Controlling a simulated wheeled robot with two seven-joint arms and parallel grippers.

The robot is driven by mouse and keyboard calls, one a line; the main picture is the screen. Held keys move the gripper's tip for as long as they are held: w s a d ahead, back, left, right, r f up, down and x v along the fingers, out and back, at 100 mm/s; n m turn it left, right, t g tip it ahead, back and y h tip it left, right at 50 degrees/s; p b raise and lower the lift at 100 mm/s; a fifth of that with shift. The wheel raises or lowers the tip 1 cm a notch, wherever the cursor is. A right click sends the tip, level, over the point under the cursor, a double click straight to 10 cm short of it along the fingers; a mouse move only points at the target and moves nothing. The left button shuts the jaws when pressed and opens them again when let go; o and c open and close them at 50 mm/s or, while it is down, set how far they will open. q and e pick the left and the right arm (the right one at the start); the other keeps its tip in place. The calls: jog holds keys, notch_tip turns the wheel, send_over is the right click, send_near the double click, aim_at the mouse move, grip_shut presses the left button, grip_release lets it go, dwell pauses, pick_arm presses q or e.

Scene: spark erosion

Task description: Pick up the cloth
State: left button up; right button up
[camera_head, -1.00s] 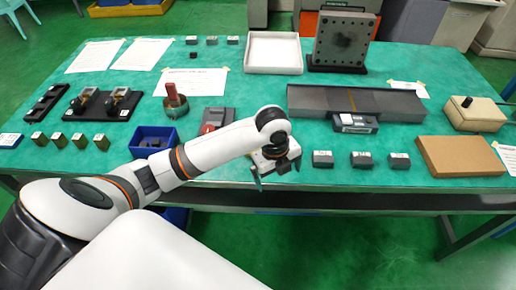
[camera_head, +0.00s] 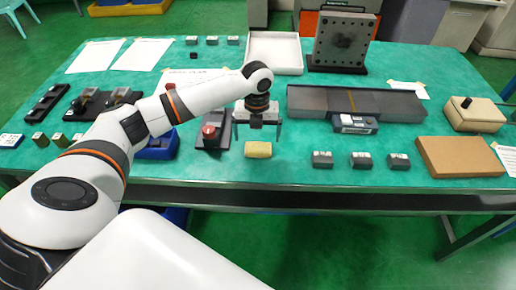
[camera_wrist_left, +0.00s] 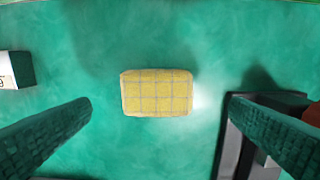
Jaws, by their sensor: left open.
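A yellow cloth (camera_head: 258,149) with a grid pattern lies on the green table near its front edge. In the left wrist view the cloth (camera_wrist_left: 157,92) is a small folded pad, flat on the table and centred between my fingers. My left gripper (camera_head: 257,136) is open and points down, above and slightly behind the cloth in the head view. Its two fingers (camera_wrist_left: 160,135) stand apart on either side in the wrist view, and they do not touch the cloth. My right gripper does not show.
A dark stand with a red part (camera_head: 209,132) is close left of the cloth. Several dark blocks (camera_head: 322,159) stand to the right. A blue bin (camera_head: 158,150) is partly hidden by my arm. Table is bare just right of the cloth.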

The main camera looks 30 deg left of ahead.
aim_at(258, 147)
pick_arm(q)
notch_tip(258, 147, down, 5)
jog(key=shift+w+d+p, duration=0.1)
jog(key=shift+w+p, duration=0.05)
jog(key=shift+p, duration=0.15)
jog(key=c, duration=1)
